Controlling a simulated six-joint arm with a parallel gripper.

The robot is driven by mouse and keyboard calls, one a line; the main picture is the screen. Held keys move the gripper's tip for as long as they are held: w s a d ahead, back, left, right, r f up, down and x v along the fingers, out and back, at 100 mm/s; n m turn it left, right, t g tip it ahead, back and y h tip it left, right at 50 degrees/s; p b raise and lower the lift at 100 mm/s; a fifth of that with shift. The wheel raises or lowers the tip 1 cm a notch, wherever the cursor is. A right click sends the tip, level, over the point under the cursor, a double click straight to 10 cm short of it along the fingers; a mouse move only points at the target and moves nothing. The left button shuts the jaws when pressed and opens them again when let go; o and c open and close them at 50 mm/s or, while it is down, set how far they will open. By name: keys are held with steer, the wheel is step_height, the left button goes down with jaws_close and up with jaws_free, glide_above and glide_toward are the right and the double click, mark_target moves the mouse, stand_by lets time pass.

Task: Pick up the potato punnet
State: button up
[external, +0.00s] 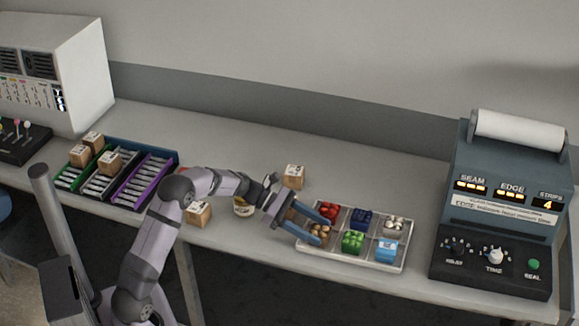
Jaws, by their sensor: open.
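The potato punnet (321,236), with round brown contents, sits in the front left compartment of a pale divided tray (403,254). My gripper (318,229) reaches in from the left with its two blue fingers apart. The fingertips are at the punnet, one toward its back edge and one toward its front left. They partly cover it, and I cannot tell whether they touch it.
The tray also holds red (329,209), dark blue (362,217), white (393,226), green (352,243) and light blue (386,249) items. A sealing machine (500,215) stands right.

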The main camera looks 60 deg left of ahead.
mark_target(320, 230)
steer(key=shift+x, duration=0.8)
steer(key=shift+c, duration=0.6)
steer(key=c, duration=0.8)
steer(key=shift+o, duration=0.2)
step_height(320, 230, up, 10)
